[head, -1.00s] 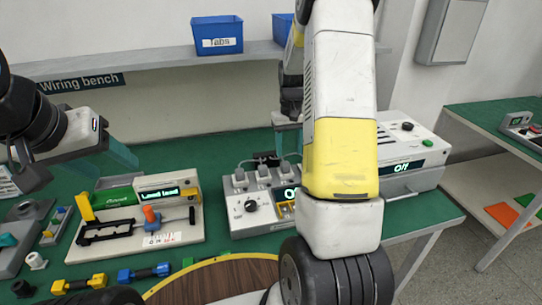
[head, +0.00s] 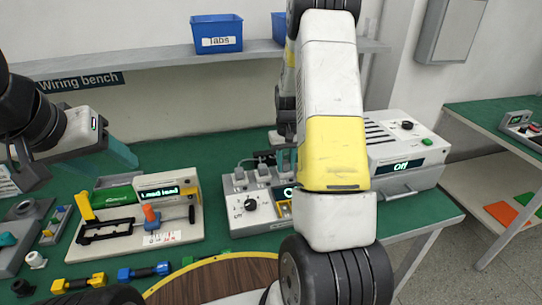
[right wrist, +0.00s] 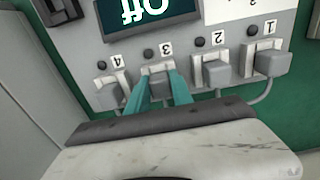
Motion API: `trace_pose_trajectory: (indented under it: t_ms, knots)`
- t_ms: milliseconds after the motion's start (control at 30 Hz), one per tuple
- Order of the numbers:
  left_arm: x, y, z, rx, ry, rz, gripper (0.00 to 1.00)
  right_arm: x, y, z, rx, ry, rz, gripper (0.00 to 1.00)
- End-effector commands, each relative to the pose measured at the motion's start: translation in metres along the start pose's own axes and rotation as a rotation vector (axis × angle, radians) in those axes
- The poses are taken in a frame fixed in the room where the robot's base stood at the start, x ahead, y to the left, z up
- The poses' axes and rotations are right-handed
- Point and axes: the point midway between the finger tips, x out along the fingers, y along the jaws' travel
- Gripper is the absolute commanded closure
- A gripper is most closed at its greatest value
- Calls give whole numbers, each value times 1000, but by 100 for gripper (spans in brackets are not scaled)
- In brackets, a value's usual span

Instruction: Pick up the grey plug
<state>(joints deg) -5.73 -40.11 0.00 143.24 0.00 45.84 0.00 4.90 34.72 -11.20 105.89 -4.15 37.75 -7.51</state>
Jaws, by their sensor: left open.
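A row of grey plugs stands in the grey-white unit with a display (head: 234,215); the right wrist view shows them beside labels 1 to 4. My right gripper (right wrist: 160,84) has its teal fingers on either side of the grey plug at label 3 (right wrist: 158,89). Whether they press on it I cannot tell. The plugs at label 4 (right wrist: 110,95), label 2 (right wrist: 217,74) and label 1 (right wrist: 272,62) stand beside it. In the head view my right arm hides most of that gripper. My left gripper (head: 88,172) is open and empty above the bench's left side.
A board with a lead-test display (head: 165,192) stands left of the unit. A larger box reading Off (head: 405,165) stands to the right. Cables run from the plugs. A blue bin (head: 217,35) sits on the shelf above. Yellow and blue pieces lie along the front edge.

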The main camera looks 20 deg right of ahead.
Motion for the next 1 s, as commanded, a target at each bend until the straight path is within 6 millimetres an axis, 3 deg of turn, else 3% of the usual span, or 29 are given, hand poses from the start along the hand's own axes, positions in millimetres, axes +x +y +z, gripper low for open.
trace_pose_trajectory:
  t_ms: [33,100,467,800,1000]
  knots:
    - [0,0,0,0,0,0,43,0,0,0,0,0,0,88]
    - [0,0,0,0,0,0,43,0,0,0,0,0,0,100]
    - [0,0,0,0,0,0,43,-2,0,0,0,1,0,100]
    - [0,0,0,0,0,0,43,-39,0,-1,1,4,0,100]
    - [0,0,0,0,0,0,43,-41,-21,42,-3,-1,-1,100]
